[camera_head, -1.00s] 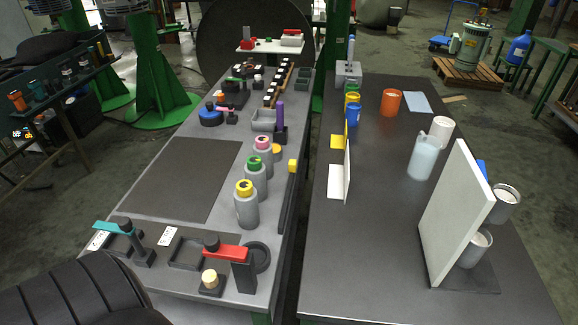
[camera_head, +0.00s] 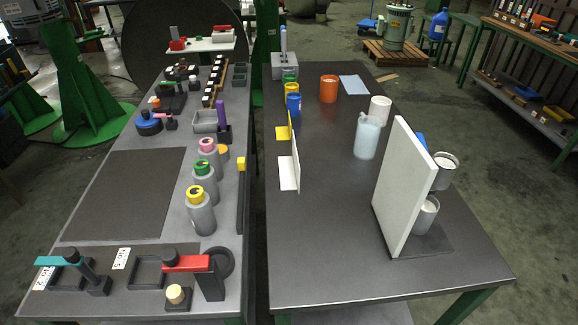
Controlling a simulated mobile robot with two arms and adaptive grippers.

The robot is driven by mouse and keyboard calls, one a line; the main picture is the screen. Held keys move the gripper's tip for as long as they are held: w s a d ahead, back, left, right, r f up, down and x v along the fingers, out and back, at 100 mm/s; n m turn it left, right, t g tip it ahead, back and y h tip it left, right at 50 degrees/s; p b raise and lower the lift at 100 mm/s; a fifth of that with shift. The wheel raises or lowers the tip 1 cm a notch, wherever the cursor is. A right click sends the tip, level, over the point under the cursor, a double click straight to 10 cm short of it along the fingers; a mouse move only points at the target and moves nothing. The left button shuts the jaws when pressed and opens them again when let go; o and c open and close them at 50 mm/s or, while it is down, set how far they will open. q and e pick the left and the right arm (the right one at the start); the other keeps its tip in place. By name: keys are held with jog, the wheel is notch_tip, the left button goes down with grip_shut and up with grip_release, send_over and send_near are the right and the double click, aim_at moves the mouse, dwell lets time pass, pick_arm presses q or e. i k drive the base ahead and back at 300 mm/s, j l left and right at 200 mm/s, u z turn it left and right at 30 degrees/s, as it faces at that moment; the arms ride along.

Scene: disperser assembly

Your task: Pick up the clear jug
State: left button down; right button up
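The clear jug (camera_head: 367,137) is a translucent pale-blue vessel standing upright on the right-hand dark table (camera_head: 320,225). It is right of the table's middle, behind the tall white panel (camera_head: 403,183) and just in front of a white cup (camera_head: 380,109). Its spout or handle shows at its upper left. Neither of my grippers shows in the head view.
A yellow and white divider (camera_head: 293,155) stands left of the jug. Blue (camera_head: 293,105) and orange (camera_head: 328,89) cups stand behind it. Grey cups (camera_head: 443,172) sit beyond the panel. The table's front middle is clear. The left table (camera_head: 225,258) holds bottles and fixtures.

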aim_at(365, 134)
jog(key=u, duration=0.3)
jog(key=l+u, duration=0.7)
jog(key=k+l+u, duration=0.1)
jog(key=l+u, duration=0.25)
jog(key=k+l, duration=0.15)
jog(key=l, duration=0.25)
jog(key=k+l+u, duration=0.1)
jog(key=l, duration=0.25)
jog(key=k+l, duration=0.15)
jog(key=l, duration=0.25)
jog(key=k+l+u, duration=0.15)
jog(key=l, duration=0.2)
jog(key=k+l, duration=0.15)
jog(key=l, duration=0.2)
jog(key=k+l+u, duration=0.1)
jog(key=l, duration=0.3)
jog(key=k+l, duration=0.1)
jog(key=k, duration=0.65)
